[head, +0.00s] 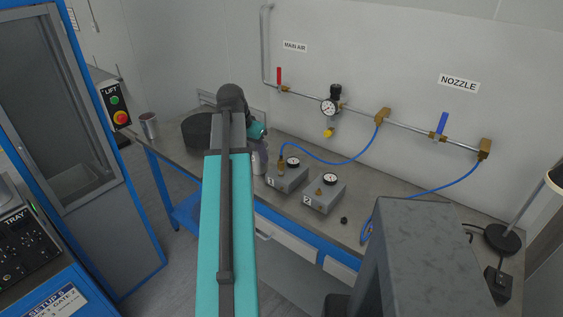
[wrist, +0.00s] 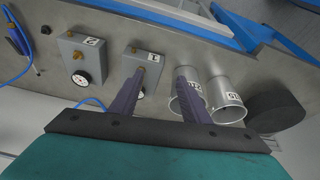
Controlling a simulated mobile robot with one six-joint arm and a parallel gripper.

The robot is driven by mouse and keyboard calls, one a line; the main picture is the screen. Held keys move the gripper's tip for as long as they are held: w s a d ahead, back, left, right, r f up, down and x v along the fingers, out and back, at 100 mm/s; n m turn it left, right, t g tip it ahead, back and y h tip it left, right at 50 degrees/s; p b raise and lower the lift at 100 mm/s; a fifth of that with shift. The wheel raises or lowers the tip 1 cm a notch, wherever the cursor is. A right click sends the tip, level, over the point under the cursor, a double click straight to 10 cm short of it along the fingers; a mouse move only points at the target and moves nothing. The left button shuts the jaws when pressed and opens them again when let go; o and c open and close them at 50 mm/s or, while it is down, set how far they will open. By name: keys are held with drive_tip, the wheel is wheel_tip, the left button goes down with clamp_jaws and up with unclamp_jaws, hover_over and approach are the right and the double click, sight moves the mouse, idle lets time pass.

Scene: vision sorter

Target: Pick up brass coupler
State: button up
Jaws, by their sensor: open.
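The brass coupler (head: 281,165) appears to be the fitting at the end of a blue hose, upright on the grey box marked 1 (head: 287,179) in the head view. In the wrist view, brass shows on the box marked 1 (wrist: 133,49), close to the left finger, which covers part of this box. My gripper (wrist: 169,68) is open, with nothing between its fingers. It points down toward the bench between box 1 and the metal cups. In the head view my gripper (head: 258,160) is just left of box 1, partly hidden by my arm.
The box marked 2 (head: 321,195) has its own brass fitting and gauge. Two labelled metal cups (wrist: 224,100) and a black round block (wrist: 272,112) stand beside the fingers. A blue hose (head: 330,162) loops from the wall pipe.

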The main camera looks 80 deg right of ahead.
drive_tip(key=m, duration=0.1)
approach(280, 159)
drive_tip(key=a+r, duration=0.1)
drive_tip(key=r, duration=0.1)
drive_tip(key=shift+w+f, duration=0.2)
drive_tip(key=shift+w, duration=0.05)
drive_tip(key=shift+f, duration=0.1)
drive_tip(key=shift+p+x, duration=1.25)
drive_tip(key=shift+x, duration=2.95)
drive_tip(key=shift+s+d, duration=0.1)
drive_tip(key=shift+p+x, duration=0.9)
drive_tip(key=shift+x, duration=0.4)
drive_tip(key=shift+p+x, duration=0.35)
drive_tip(key=shift+x, duration=0.9)
drive_tip(key=shift+s+d, duration=0.1)
drive_tip(key=shift+d, duration=0.05)
